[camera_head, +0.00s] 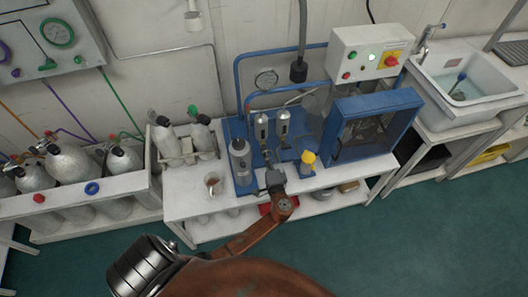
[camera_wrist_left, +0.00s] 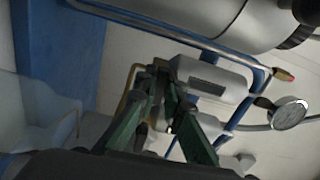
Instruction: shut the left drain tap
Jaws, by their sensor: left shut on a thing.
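My left gripper (camera_head: 272,178) reaches in from below to the blue air panel (camera_head: 243,180), just under the left of two small grey filter cylinders (camera_head: 261,128). In the left wrist view its dark green fingers (camera_wrist_left: 166,92) converge just below a rounded grey housing (camera_wrist_left: 212,80). They are shut on a small part there, which seems to be the left drain tap. The tap is mostly hidden by the fingers, so I cannot tell its handle angle. The second filter cylinder (camera_head: 283,122) stands just right. My right gripper is not in view.
A larger grey cylinder (camera_head: 240,160) stands close left of the gripper. A yellow-capped bottle (camera_head: 308,160) and a blue box frame (camera_head: 370,125) stand right. A cup (camera_head: 213,185) sits on the white bench (camera_head: 185,203). A round gauge (camera_head: 266,79) is above; green floor is clear in front.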

